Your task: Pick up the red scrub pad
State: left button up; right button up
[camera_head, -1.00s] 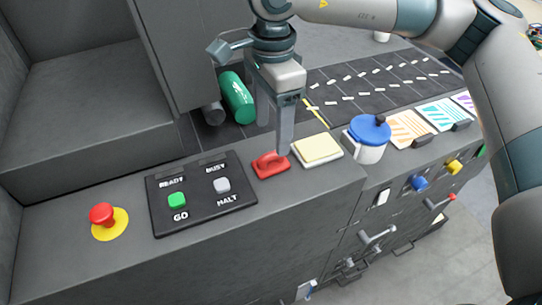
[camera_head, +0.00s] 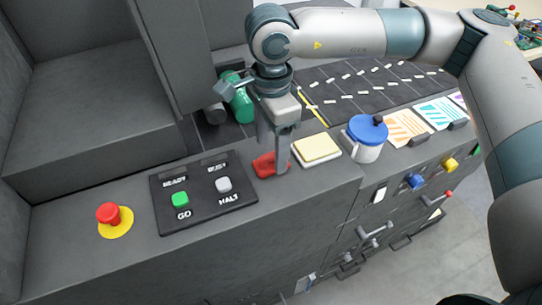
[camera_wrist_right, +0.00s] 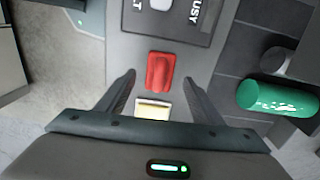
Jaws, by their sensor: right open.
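The red scrub pad (camera_head: 265,165) lies on the grey counter, between the black button panel and a yellow-topped pad. In the right wrist view the red scrub pad (camera_wrist_right: 160,72) lies just beyond the fingertips, roughly centred between them. My right gripper (camera_head: 273,160) points down over the pad, and one finger hides part of it. In the right wrist view my right gripper (camera_wrist_right: 158,78) has its fingers spread wide with nothing held between them. My left gripper is not in view.
The button panel (camera_head: 203,191) is left of the pad, with a red emergency button (camera_head: 108,213) further left. The yellow-topped pad (camera_head: 316,149) and a blue-lidded pot (camera_head: 366,138) stand close on the right. A green cylinder (camera_head: 239,98) lies behind, on the dark conveyor side.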

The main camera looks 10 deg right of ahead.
jog(key=shift+f+p, duration=0.35)
jog(key=shift+f, duration=1.05)
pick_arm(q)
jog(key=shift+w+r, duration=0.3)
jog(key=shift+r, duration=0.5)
pick_arm(e)
jog(key=c, duration=1.2)
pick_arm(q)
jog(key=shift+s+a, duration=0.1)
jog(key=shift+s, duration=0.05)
pick_arm(e)
jog(key=shift+o, duration=0.2)
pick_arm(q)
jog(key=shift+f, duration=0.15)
